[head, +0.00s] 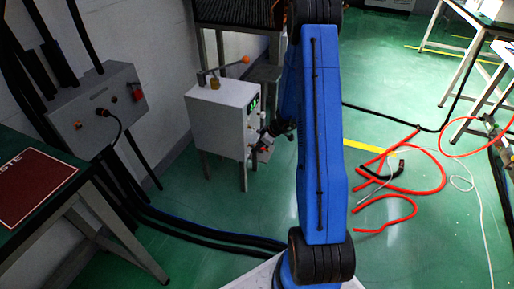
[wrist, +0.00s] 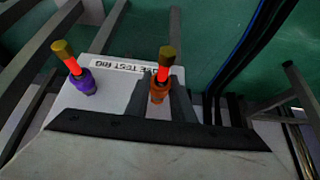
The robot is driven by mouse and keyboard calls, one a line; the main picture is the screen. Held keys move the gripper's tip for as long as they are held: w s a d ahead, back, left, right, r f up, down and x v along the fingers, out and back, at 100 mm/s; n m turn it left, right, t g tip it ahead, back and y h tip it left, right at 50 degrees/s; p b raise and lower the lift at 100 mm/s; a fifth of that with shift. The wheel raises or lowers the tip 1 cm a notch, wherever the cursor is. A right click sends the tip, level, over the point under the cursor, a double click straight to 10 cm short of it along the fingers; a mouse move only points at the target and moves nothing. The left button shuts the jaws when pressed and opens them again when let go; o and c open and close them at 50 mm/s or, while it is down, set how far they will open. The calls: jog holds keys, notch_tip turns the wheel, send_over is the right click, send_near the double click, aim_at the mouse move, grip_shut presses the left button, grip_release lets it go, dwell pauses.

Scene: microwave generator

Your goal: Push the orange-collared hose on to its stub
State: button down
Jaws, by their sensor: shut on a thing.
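The orange-collared hose (wrist: 159,93) shows in the wrist view as an orange collar, a red length and a brass-coloured end pointing up the picture. My gripper (wrist: 161,84) has a dark finger on each side of it and is shut on it. A similar piece with a purple collar (wrist: 84,83) stands to its left, apart from my fingers. I cannot tell whether the orange collar is seated on a stub. In the head view my gripper (head: 280,127) is at the right front of the white cabinet, small and partly hidden by my blue arm.
The white cabinet (head: 222,118) has a lever with an orange knob on top. A grey control box (head: 98,108) stands left, with black cables along the floor. A red hose (head: 420,170) lies loose on the green floor at right. A pale labelled plate (wrist: 110,72) lies beyond my fingers.

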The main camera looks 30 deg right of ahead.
jog(key=shift+w+a, duration=0.35)
jog(key=shift+w, duration=0.1)
dwell(0.5)
jog(key=c, duration=1.4)
grip_release()
jog(key=shift+c, duration=0.2)
jog(key=v, duration=1.7)
jog(key=shift+r, duration=0.15)
jog(key=shift+d, duration=0.1)
jog(key=s+a+r+m+g, duration=0.1)
jog(key=s+a+r, duration=0.5)
jog(key=a+r, duration=0.3)
jog(key=s+a+r+m, duration=0.1)
jog(key=s+a+r, duration=0.5)
jog(key=a+r, duration=0.35)
jog(key=s+a+r+m+h, duration=0.2)
jog(key=s+r, duration=0.1)
jog(key=s, duration=0.7)
jog(key=s+a+r+m+h, duration=0.2)
jog(key=s+a+r+m, duration=0.1)
jog(key=s, duration=0.8)
jog(key=shift+s+r+m+t, duration=0.15)
jog(key=shift+s+m+t, duration=0.05)
jog(key=shift+m+t, duration=0.1)
